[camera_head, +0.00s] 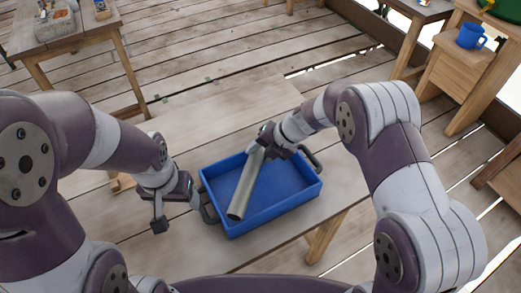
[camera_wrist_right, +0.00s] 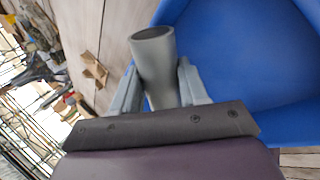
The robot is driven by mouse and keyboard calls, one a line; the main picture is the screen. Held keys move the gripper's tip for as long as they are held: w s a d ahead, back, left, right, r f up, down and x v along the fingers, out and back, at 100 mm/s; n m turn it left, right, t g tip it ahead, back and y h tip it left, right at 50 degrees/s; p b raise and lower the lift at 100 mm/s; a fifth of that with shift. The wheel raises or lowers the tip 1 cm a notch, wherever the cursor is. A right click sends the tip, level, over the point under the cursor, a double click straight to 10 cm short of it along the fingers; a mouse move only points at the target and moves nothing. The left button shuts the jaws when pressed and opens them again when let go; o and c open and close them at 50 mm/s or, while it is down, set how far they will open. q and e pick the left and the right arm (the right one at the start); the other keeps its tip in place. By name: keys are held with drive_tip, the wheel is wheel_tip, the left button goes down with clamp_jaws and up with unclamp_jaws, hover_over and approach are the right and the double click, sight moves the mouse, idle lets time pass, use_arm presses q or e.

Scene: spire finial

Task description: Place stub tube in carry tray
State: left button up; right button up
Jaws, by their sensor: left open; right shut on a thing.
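The stub tube (camera_head: 244,190) is a grey hollow cylinder. It slants across the blue carry tray (camera_head: 285,203) in the head view, with its open end toward the front left of the tray. My right gripper (camera_head: 268,150) is shut on the tube near its far end, at the tray's back side. In the right wrist view the tube (camera_wrist_right: 155,68) sits between the two fingers (camera_wrist_right: 160,88), beside the blue tray (camera_wrist_right: 235,55). I cannot tell whether the tube touches the tray floor. My left gripper (camera_head: 178,208) is open and empty, just left of the tray's left handle (camera_head: 208,207).
The tray stands on a wooden bench (camera_head: 240,110) with bare wood behind and in front of it. A table (camera_head: 70,35) with a bin stands at the upper left. A blue mug (camera_head: 470,36) sits on a wooden stand at the upper right.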

drive_tip(key=o, duration=1.3)
